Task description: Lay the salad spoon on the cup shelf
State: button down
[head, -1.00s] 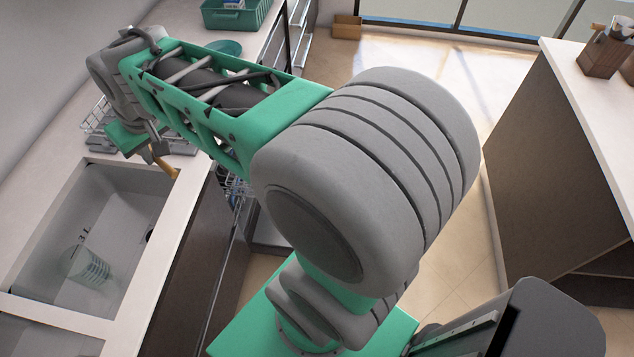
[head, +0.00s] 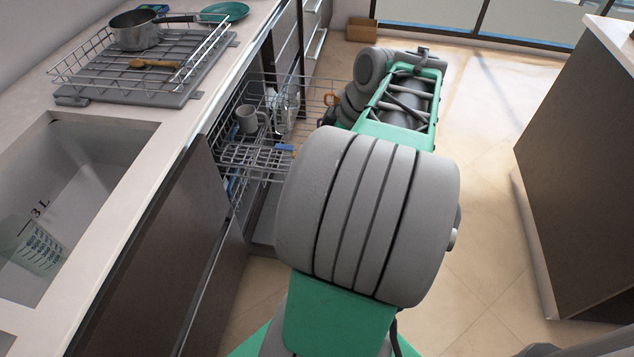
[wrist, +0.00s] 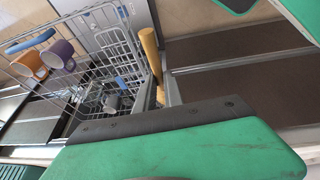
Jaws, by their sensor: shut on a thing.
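In the wrist view my gripper (wrist: 162,92) is shut on a wooden piece, which looks like the salad spoon (wrist: 149,48). Its far end points up in the picture, beside the wire dish rack (wrist: 105,45). In the head view my gripper and the held piece are hidden behind my arm. The pulled-out dishwasher rack (head: 235,157) shows there, left of my arm. A wire shelf in it with blue tips (head: 285,148) may be the cup shelf; I cannot tell for sure.
An orange mug (wrist: 28,63) and a purple mug (wrist: 59,54) sit in the rack. A grey mug (head: 247,118) shows in the head view. On the counter a drying rack (head: 70,78) holds a pot (head: 136,34) and another wooden utensil (head: 155,64). The sink (head: 75,165) holds a measuring cup (head: 36,246).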

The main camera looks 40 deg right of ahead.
jog(key=shift+s+d+f, duration=0.2)
jog(key=shift+d+f, duration=0.1)
jog(key=shift+f, duration=0.2)
jog(key=w+d+f, duration=0.2)
jog(key=w+f, duration=0.1)
jog(key=w+d+f, duration=0.2)
jog(key=w+f, duration=0.1)
jog(key=w, duration=0.1)
jog(key=w+d+f+b, duration=0.1)
jog(key=w+d+f, duration=0.1)
jog(key=w+f, duration=0.1)
jog(key=shift+w+d, duration=0.3)
jog(key=shift+w, duration=0.4)
jog(key=f, duration=0.3)
jog(key=shift+w+d+f+b, duration=0.15)
jog(key=shift+w+f+b, duration=0.15)
jog(key=shift+b, duration=0.1)
jog(key=shift+s, duration=0.1)
jog(key=shift+f+b, duration=0.5)
jog(key=shift+f, duration=0.1)
